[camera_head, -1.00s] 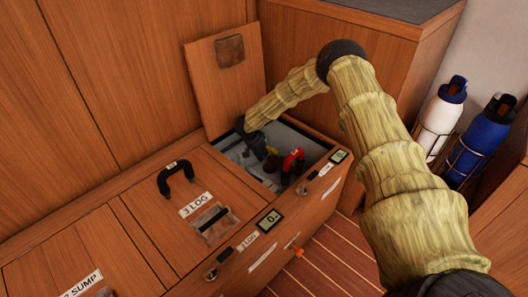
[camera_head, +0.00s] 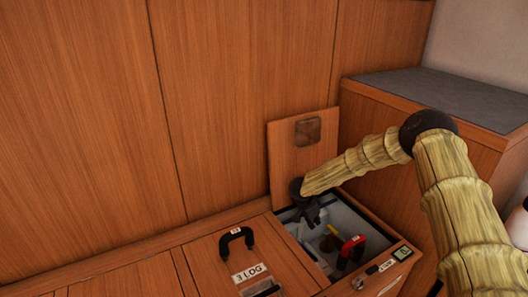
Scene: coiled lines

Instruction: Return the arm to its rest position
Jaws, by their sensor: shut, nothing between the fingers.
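My arm (camera_head: 450,185) comes in from the right edge, bends at a dark elbow and reaches down to the left. My gripper (camera_head: 312,220) is dark and small, shut and empty, over the open locker compartment (camera_head: 372,222) at its back left. Below it are a yellowish-brown part (camera_head: 329,243) and a red handle (camera_head: 351,246). Whether the gripper touches anything inside is too small to tell.
The compartment's wooden lid (camera_head: 290,165) stands propped against the back panel. A closed lid marked "3 LOG" with a black handle (camera_head: 237,238) lies to the left. A grey-topped cabinet (camera_head: 440,92) stands behind my arm. Wood panelling (camera_head: 240,90) fills the back.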

